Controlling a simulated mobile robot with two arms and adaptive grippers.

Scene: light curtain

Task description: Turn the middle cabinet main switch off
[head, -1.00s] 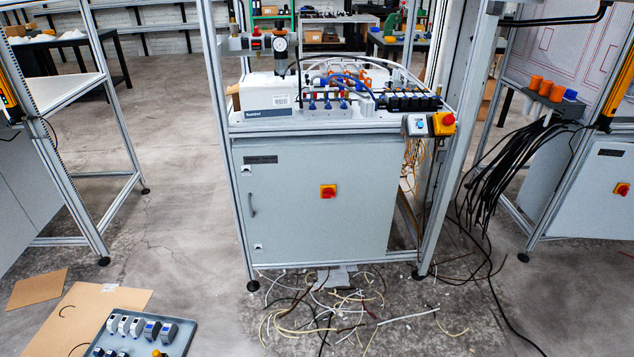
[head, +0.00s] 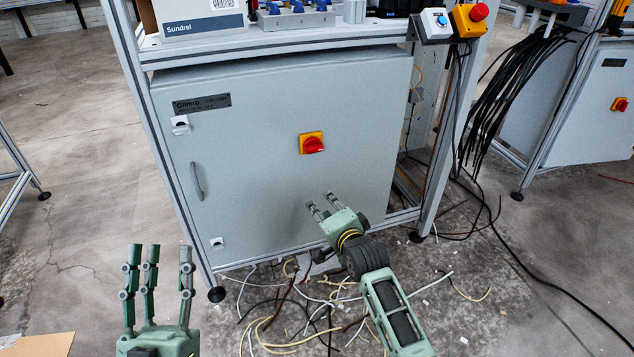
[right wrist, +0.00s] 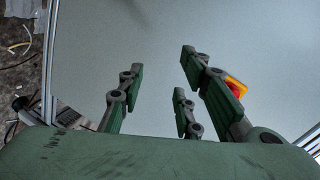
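The middle cabinet (head: 265,190) is a grey box with a closed door. Its main switch (head: 313,144), a red rotary knob on a yellow plate, sits on the door's upper middle; the knob looks roughly level, slightly tilted. My right gripper (head: 322,203) is below the switch, in front of the door, with its fingers pointing up and apart from the switch. In the right wrist view its fingers (right wrist: 180,85) are spread and empty, and the switch (right wrist: 237,87) shows partly behind the right finger. My left gripper (head: 158,265) is open and empty at the lower left, away from the cabinet.
A yellow box with a red button (head: 470,18) hangs at the cabinet's upper right. A door handle (head: 197,182) is at the left. Loose cables (head: 275,325) litter the floor. Another cabinet with a similar switch (head: 619,104) stands at right.

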